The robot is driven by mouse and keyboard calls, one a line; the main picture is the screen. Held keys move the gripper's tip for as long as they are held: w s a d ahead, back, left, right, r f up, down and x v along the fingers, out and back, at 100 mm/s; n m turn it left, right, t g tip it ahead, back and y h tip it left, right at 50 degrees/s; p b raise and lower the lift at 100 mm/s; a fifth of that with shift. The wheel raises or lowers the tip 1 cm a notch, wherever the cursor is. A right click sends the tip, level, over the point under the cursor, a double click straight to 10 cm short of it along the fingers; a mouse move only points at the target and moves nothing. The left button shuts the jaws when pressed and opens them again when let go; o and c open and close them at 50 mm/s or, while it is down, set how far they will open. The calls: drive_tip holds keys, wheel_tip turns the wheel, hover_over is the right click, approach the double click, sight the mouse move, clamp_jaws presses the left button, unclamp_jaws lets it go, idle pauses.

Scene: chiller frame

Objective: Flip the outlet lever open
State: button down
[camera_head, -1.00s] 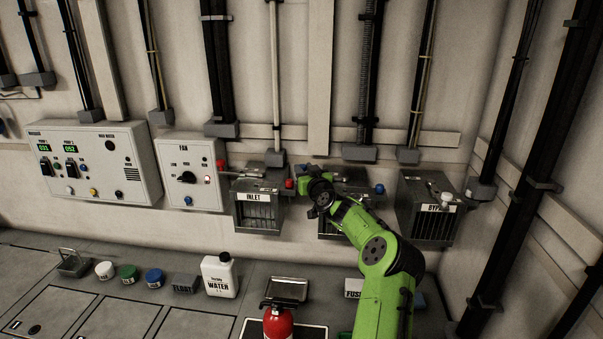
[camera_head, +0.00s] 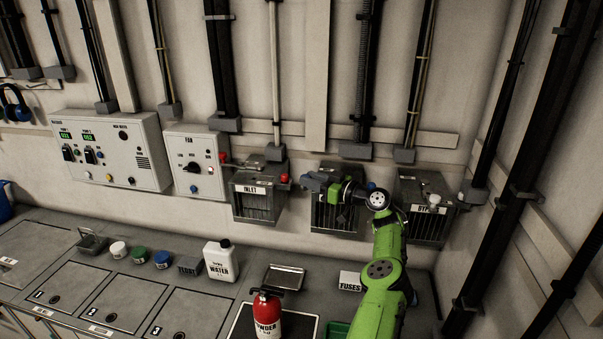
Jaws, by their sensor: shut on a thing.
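The outlet box (camera_head: 324,216) is the middle of three grey louvred boxes on the wall, with a blue knob (camera_head: 371,187) at its right side. My gripper (camera_head: 309,181) is at the top left of this box, on the end of the green arm that reaches up from the lower right. It is shut on what seems to be the outlet lever, which is mostly hidden by the fingers, so its angle cannot be told. The arm's wrist covers the upper right of the box.
The inlet box (camera_head: 257,208) stands to the left, with a red knob (camera_head: 284,178) close to my gripper. The bypass box (camera_head: 424,225) is to the right.

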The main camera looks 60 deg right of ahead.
drive_tip(key=shift+s+a+r+n+y+p, duration=0.1)
drive_tip(key=shift+s+n+y+p, duration=0.45)
drive_tip(key=shift+s+n+y, duration=0.35)
drive_tip(key=c, duration=0.8)
unclamp_jaws()
drive_tip(key=shift+c, duration=0.2)
drive_tip(key=s+d+p, duration=0.2)
drive_tip(key=s+p, duration=0.1)
drive_tip(key=s, duration=1.2)
drive_tip(key=shift+s+d, duration=0.2)
drive_tip(key=shift+s, duration=0.05)
drive_tip(key=shift+c, duration=0.2)
